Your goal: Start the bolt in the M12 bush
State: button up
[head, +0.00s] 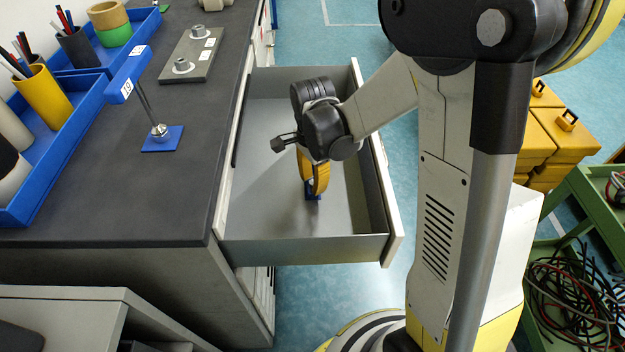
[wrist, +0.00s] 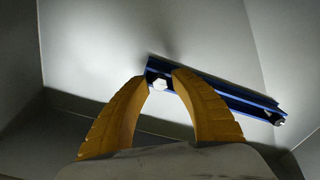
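My gripper (head: 314,190) points down inside the open drawer (head: 265,215). In the wrist view its two yellow fingers (wrist: 163,77) are apart, with a gap between the tips. A pale hex bolt head (wrist: 160,84) shows in that gap, at one end of a blue rail (wrist: 226,97); I cannot tell whether the fingers touch it. A second bolt head (wrist: 279,121) is at the rail's other end. In the head view the rail is mostly hidden behind the fingers. A grey plate with two round raised bushes (head: 183,65) lies on the bench; their sizes are not readable.
The drawer walls (head: 380,190) surround my gripper. Yellow cases (head: 540,135) and a green cart (head: 585,190) are at right.

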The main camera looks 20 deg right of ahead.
grip_shut()
jog(key=shift+r, duration=0.2)
jog(key=shift+r+p, duration=0.4)
jog(key=shift+r, duration=0.05)
jog(key=shift+r, duration=0.1)
notch_tip(320, 180, up, 5)
jog(key=p, duration=0.4)
